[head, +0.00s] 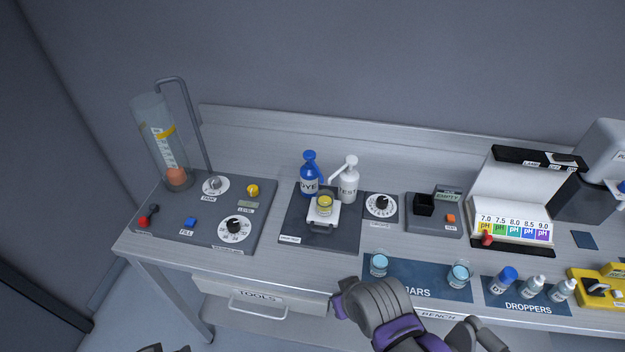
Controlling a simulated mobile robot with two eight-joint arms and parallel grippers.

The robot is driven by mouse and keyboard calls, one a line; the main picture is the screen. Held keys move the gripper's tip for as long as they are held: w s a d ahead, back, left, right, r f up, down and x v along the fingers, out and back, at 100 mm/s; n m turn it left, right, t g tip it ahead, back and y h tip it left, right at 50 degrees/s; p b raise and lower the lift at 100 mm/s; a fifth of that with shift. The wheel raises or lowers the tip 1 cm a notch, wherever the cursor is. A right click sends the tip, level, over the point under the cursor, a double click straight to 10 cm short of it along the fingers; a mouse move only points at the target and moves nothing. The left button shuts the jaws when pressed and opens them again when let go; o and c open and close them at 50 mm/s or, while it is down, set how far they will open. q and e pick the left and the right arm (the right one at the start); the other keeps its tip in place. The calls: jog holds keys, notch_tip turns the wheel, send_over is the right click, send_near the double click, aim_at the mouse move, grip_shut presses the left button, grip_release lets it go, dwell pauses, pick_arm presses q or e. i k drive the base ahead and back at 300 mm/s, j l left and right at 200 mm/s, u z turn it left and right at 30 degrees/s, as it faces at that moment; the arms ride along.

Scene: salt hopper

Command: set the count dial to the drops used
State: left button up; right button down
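A white round dial with a black knob (381,205) sits on a small grey panel right of the pump bottles; its label is too small to read, so I cannot tell if it is the count dial. A second black-knobbed dial (235,229) is on the left grey panel. A jar of yellow liquid (325,203) stands on a white stand before the blue DYE pump (309,175) and white TEST pump (348,181). My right arm with purple parts is at the bottom centre, below the dials and touching neither; its fingers are unclear. Only small dark tips of what may be my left gripper show at the bottom left.
A clear cylinder (160,145) stands at the left. Two jars of blue liquid (379,264) (459,274) stand on the JARS mat (416,281). Dropper bottles (531,288) and a pH colour chart (515,228) are at the right. The front edge of the bench is near my arm.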

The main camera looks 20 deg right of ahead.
aim_at(382, 202)
jog(key=z, duration=1.35)
jog(key=i+j+u, duration=0.15)
jog(key=u, duration=0.2)
jog(key=i+j+u, duration=0.2)
jog(key=u, duration=0.2)
